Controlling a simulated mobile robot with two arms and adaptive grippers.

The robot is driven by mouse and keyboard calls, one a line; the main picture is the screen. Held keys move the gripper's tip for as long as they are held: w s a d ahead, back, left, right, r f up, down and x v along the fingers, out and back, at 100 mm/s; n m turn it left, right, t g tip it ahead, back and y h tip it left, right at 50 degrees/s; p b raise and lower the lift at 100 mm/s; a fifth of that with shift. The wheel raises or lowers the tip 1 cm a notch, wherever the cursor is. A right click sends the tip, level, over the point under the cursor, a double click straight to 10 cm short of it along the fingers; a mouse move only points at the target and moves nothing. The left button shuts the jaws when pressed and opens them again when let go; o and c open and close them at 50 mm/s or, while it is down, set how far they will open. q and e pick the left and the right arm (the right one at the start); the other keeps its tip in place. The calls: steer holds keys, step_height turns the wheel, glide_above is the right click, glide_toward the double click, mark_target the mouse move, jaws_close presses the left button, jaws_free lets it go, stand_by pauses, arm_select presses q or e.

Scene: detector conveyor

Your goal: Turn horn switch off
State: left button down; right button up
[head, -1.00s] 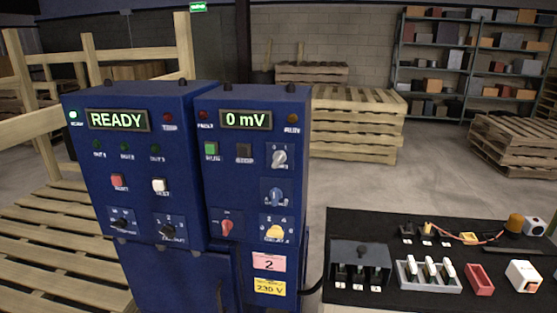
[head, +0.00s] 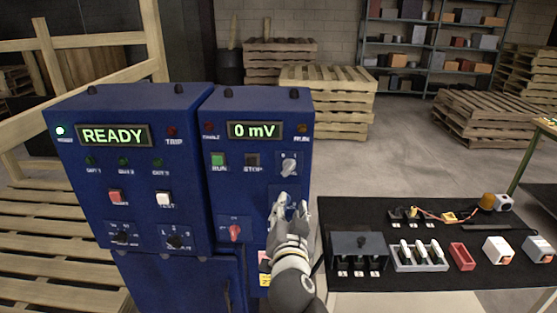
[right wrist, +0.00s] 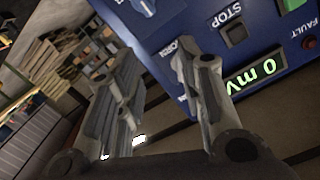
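The blue cabinet's right panel (head: 262,190) carries a grey rotary knob (head: 289,164) beside the STOP button (head: 252,160); its handle is slanted. In the right wrist view a HORN label (right wrist: 170,48) is partly visible near the STOP button, matching this grey knob. My right gripper (head: 291,203) is just below the knob in the picture, in front of the panel, covering most of a blue knob and the yellow knob's place. In the right wrist view my right gripper (right wrist: 148,62) is open, fingers wide apart; one finger hides most of the horn switch area. Contact cannot be told. My left gripper is not in view.
The left panel (head: 130,180) shows READY; the right display (head: 255,130) shows 0 mV. A red knob (head: 235,232) sits left of my gripper. Pallets are behind.

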steer(key=m+t, duration=0.1)
glide_toward(290, 169)
steer(key=w+p, duration=0.4)
steer(key=w, duration=0.4)
steer(key=shift+w, duration=1)
steer(key=shift+f, duration=0.1)
